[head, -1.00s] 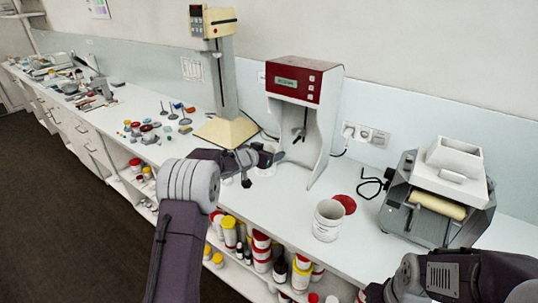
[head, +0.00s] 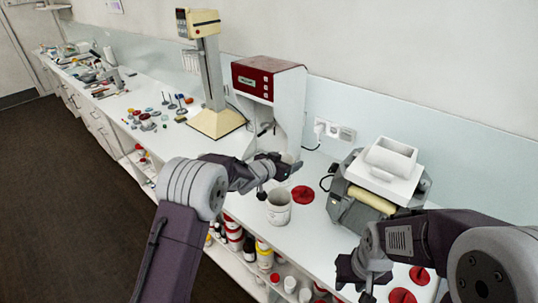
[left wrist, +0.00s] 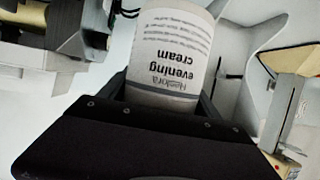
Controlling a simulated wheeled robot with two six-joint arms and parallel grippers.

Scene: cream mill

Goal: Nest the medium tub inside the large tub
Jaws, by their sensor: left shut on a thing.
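My left gripper (head: 274,168) is shut on a white tub (left wrist: 170,55), which I take to be the medium tub. Its label reads "evening cream" and appears upside down in the left wrist view. In the head view the gripper mostly hides this tub. The large tub (head: 279,212), white and open-topped, stands upright on the bench. The left gripper and held tub appear just above it in the picture; the exact height and alignment cannot be told. My right gripper (head: 358,280) is low at the front edge of the bench, and its jaws are unclear.
A red lid (head: 303,195) lies right of the large tub; more red discs (head: 420,275) lie near my right arm. A red-and-white machine (head: 270,85) stands behind, a roller mill (head: 380,185) to the right, and a cream-based stand (head: 215,124) to the left. Jars fill shelves below.

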